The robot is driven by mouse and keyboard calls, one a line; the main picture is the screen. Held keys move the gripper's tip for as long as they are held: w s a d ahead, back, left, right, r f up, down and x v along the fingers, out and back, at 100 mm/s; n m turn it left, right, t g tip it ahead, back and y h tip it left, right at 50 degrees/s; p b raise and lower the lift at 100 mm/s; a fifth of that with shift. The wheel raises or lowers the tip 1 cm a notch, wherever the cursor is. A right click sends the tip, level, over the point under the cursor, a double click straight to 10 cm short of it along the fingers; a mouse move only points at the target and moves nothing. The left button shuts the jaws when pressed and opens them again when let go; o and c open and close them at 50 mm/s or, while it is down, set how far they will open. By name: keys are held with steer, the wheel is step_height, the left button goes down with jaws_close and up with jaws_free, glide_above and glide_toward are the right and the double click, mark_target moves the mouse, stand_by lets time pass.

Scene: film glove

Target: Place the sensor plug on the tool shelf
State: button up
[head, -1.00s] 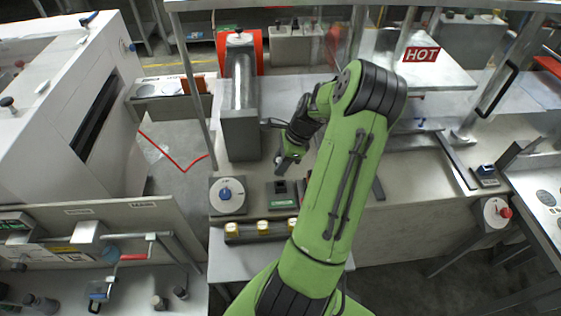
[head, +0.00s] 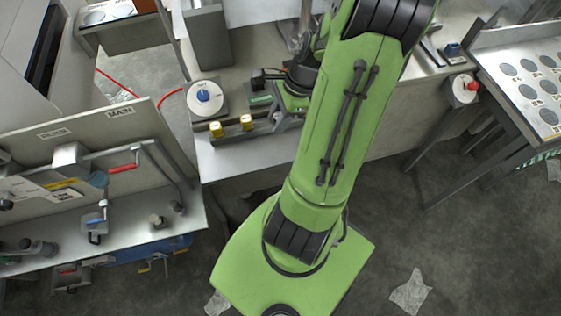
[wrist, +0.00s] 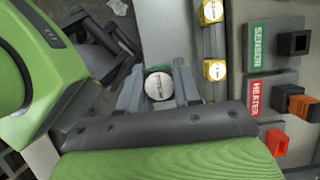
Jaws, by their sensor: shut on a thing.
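I cannot tell surely whether this piece is the sensor plug. The SENSOR socket (wrist: 293,43), a black block with an open square hole, shows no plug in it. The gripper is apart from that socket, across a rail of yellow-sided jars. In the head view my arm hides the fingertips and the held piece. I cannot pick out the tool shelf for certain.
A HEATER socket with an orange and black plug (wrist: 297,105) sits beside the SENSOR socket. Yellow jars (wrist: 215,70) stand on the rail. In the head view, a panel marked MAIN (head: 120,112) rises behind a grey bench (head: 130,238) at left. Open floor (head: 440,250) lies at right.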

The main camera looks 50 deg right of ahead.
mark_target(273, 119)
step_height(273, 119, down, 10)
steer(key=b, duration=0.3)
steer(key=shift+s+a+f, duration=0.1)
steer(key=shift+s+f, duration=0.05)
steer(key=shift+f, duration=0.1)
steer(key=o, duration=1.1)
steer(key=shift+c, duration=0.2)
steer(key=p+v, duration=0.4)
steer(key=v, duration=0.8)
steer(key=w+a+r+n, duration=0.1)
steer(key=w+a+r+n+h, duration=0.1)
steer(key=r+n, duration=0.1)
steer(key=w+a+r+n+g, duration=0.1)
steer(key=a+n, duration=0.1)
steer(key=shift+a+r, duration=0.1)
steer(key=shift+r, duration=0.2)
steer(key=s+a+r+n+t+h, duration=0.1)
steer(key=s+a+r+n+t, duration=0.1)
steer(key=a+r+n, duration=0.4)
steer(key=s+a+r+n+t+h, duration=0.1)
steer(key=a+r+n, duration=0.5)
steer(key=a+n, duration=0.6)
steer(key=shift+s+a+n+t+h, duration=0.3)
steer(key=shift+s+a+n+t, duration=0.15)
steer(key=shift+s+n, duration=0.55)
steer(key=shift+r, duration=0.1)
